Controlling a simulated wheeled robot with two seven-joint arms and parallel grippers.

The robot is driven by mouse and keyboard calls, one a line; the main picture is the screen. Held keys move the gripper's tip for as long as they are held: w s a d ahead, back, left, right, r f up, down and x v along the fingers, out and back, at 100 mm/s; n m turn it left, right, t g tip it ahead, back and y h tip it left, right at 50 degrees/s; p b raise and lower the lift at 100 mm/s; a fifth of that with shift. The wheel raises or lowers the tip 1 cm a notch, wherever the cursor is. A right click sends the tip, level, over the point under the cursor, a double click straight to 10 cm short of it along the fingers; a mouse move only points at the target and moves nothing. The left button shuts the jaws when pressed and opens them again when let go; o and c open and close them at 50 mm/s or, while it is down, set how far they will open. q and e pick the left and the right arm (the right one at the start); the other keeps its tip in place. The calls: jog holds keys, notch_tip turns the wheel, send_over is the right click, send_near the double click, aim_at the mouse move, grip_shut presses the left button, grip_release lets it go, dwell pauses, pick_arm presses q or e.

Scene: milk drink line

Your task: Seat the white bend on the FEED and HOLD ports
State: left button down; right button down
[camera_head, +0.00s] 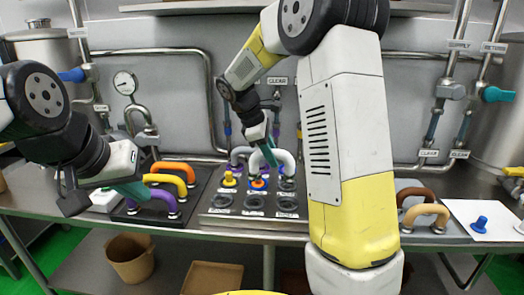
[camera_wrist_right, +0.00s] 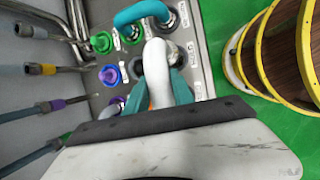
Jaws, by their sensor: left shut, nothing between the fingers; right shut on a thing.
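The white bend (camera_head: 284,157) is an arched pipe over the port panel (camera_head: 208,222) in the middle of the bench. My right gripper (camera_head: 263,150) is shut on it. In the right wrist view the teal fingers (camera_wrist_right: 160,95) stand either side of the white bend (camera_wrist_right: 156,65), and its far end is at a dark ring port (camera_wrist_right: 172,50). I cannot tell whether its ends are down on the ports, and the port labels are too small to read. My left gripper (camera_head: 134,190) is shut and empty, close above the purple bend (camera_head: 150,199) at the left.
Orange (camera_head: 174,168) and yellow (camera_head: 166,180) bends stand at the left. Brown (camera_head: 414,194) and tan (camera_head: 426,212) bends are at the right. A teal bend (camera_wrist_right: 143,12) is beside the white one.

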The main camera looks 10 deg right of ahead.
jog(key=shift+f, duration=5.05)
jog(key=c, duration=1)
grip_release()
jog(key=v, duration=0.8)
jog(key=s+r+m+t+y, duration=0.1)
jog(key=s+r+m+y, duration=0.1)
jog(key=s, duration=0.6)
jog(key=s+r+m+t+y, duration=0.2)
jog(key=s+r+m, duration=0.3)
jog(key=s+m, duration=0.2)
jog(key=s+d+r+m+t+y, duration=0.1)
jog(key=s+r+m+t+y, duration=0.1)
jog(key=s, duration=0.7)
notch_tip(320, 180, up, 2)
jog(key=shift+d+r+m+y, duration=0.1)
jog(key=shift+m+y, duration=0.5)
jog(key=shift+m, duration=0.8)
